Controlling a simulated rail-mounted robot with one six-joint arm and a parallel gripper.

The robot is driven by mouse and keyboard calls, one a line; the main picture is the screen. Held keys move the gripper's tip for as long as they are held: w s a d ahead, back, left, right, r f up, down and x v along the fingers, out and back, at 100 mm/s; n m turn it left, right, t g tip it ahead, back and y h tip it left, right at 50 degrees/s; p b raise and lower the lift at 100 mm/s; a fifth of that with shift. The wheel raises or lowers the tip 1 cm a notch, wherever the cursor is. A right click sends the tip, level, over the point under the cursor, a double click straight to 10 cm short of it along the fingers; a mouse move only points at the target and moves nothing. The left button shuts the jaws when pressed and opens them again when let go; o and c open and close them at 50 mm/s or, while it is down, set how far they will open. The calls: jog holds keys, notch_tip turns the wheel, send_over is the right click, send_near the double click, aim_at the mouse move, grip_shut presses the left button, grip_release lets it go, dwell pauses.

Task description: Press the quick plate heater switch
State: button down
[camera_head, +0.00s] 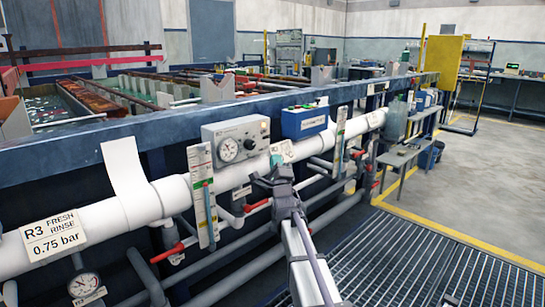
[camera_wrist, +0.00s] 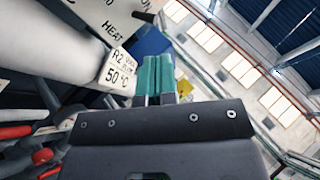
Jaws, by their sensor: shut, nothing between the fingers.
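My gripper (camera_head: 277,160) is in front of the pipe, below and right of the box. In the wrist view my teal fingers (camera_wrist: 156,75) are together and empty, apart from the box. Whether they touch the pipe label cannot be told.
A blue box (camera_head: 305,121) with buttons on top stands right of the grey box. A label reading R2 and 50°C (camera_wrist: 119,70) is on the white pipe (camera_wrist: 45,45). Red-handled valves (camera_head: 258,206) and thin pipes lie below. Grating floor (camera_head: 400,260) is open at right.

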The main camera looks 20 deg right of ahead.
jog(key=v, duration=0.2)
jog(key=b+v, duration=0.1)
jog(key=v, duration=0.2)
jog(key=shift+s+r, duration=0.15)
jog(key=shift+s, duration=0.45)
